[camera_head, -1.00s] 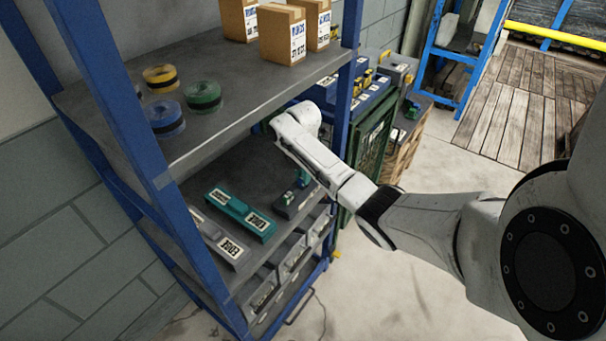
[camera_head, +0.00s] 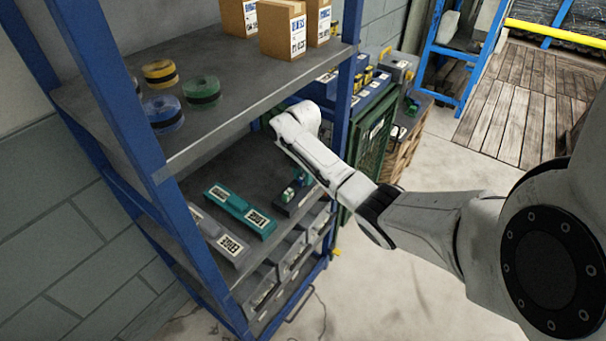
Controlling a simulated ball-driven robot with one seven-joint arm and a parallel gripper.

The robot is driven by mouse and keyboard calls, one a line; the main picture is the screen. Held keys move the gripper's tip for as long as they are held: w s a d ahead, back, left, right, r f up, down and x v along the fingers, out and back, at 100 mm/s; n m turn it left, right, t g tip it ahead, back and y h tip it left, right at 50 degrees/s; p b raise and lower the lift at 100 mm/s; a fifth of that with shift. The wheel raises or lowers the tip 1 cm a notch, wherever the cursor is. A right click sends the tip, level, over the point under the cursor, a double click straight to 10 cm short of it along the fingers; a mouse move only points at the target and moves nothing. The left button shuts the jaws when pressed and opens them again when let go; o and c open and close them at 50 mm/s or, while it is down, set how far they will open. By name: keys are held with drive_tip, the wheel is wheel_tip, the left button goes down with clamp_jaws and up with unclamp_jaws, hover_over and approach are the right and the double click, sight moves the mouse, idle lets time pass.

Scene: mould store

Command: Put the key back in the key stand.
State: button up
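A low dark block (camera_head: 291,207), which looks like the key stand, lies on the middle shelf at its front right. A small green piece with a pale face (camera_head: 289,194) is at the block's left part. It may be the key, but it is too small to tell. Another small teal piece (camera_head: 302,178) shows behind it, close to my arm. My white arm reaches in from the right, and its far end lies under the upper shelf. My gripper is hidden behind the arm, so its fingers and anything in them do not show.
A teal labelled block (camera_head: 240,211) and a grey labelled block (camera_head: 221,236) lie left of the dark block. Tape rolls (camera_head: 203,92) and cartons (camera_head: 282,30) stand on the upper shelf (camera_head: 215,140). A blue upright (camera_head: 345,95) is close beside my arm.

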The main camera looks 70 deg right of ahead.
drive_tip(key=shift+o, duration=0.7)
wheel_tip(320, 180, up, 8)
drive_tip(key=shift+f, duration=0.25)
